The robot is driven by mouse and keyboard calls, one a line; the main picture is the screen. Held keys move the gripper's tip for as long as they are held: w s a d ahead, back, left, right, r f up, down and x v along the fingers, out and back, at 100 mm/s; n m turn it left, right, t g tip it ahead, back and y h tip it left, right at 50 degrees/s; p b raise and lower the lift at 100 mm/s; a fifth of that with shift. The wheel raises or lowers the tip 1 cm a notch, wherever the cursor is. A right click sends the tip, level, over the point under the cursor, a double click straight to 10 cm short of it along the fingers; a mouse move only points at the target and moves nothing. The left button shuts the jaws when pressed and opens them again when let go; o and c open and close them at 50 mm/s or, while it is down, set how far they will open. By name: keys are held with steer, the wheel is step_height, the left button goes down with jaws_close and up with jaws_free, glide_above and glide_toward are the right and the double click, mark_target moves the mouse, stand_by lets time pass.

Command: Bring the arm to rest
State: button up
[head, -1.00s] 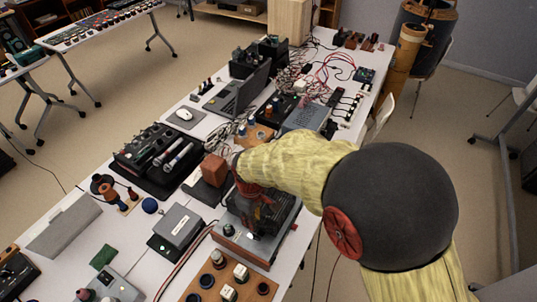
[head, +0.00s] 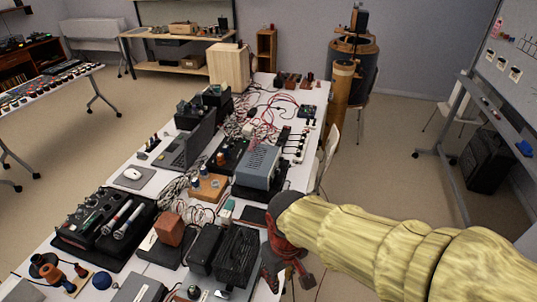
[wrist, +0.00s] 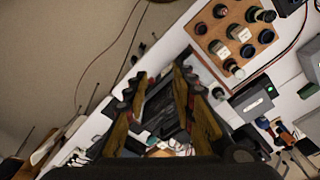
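My arm, in a yellow sleeve, reaches in from the lower right of the head view. My gripper (head: 286,280) hangs at the table's right edge, beside a black ribbed case (head: 237,258). Its reddish fingers look spread apart. In the wrist view my gripper (wrist: 160,72) shows two separated fingers. Dark equipment shows between them, and I see nothing clearly held.
The long white table (head: 150,270) is crowded with a mixer-like box (head: 100,225), a reddish-brown block (head: 169,229), a grey metal box (head: 257,168) and a laptop (head: 187,150). A white chair (head: 328,160) stands at its right side.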

steer(key=s+d+r+m+t+b, duration=0.1)
steer(key=s+d+r+m+t, duration=0.1)
steer(key=d, duration=0.6)
steer(key=s+d+r+m+t+b, duration=0.2)
steer(key=d+r+m+t, duration=0.1)
steer(key=d+r, duration=0.4)
steer(key=shift+s+d+r+m, duration=0.15)
steer(key=shift+d+r+m, duration=0.05)
steer(key=shift+d+m, duration=0.3)
steer(key=shift+a, duration=0.15)
